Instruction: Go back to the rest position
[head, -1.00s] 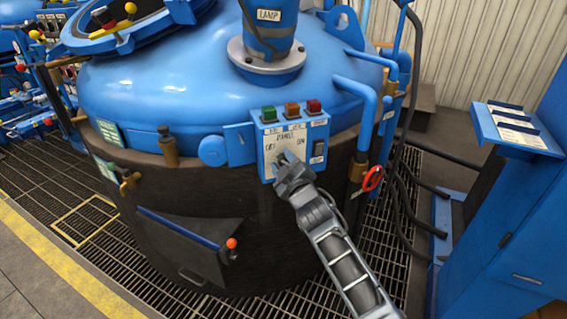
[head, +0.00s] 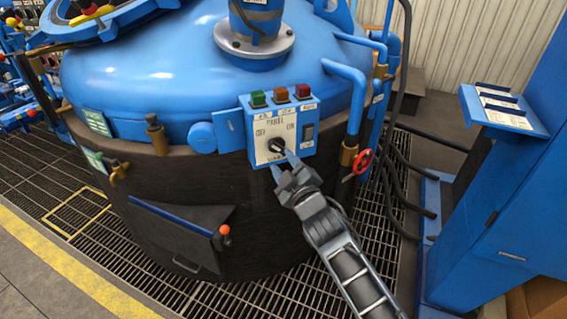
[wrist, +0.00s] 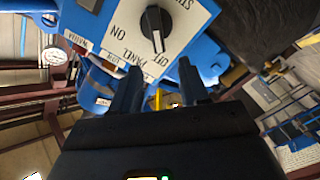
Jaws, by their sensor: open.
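My gripper (head: 281,165) is open and empty just below and in front of the control panel (head: 262,153) on the blue furnace. The panel has a black rotary knob (head: 276,145) on a white plate with OFF and ON marks. The knob also shows in the wrist view (wrist: 153,27), beyond my fingers (wrist: 158,92), with a gap between them. Green, orange and red buttons (head: 281,95) sit on top of the panel, and a black switch (head: 308,133) is at its right.
A hatch with an orange-knobbed lever (head: 225,230) is at lower left. A blue cabinet (head: 500,215) stands at the right. Floor grating (head: 60,190) surrounds the furnace.

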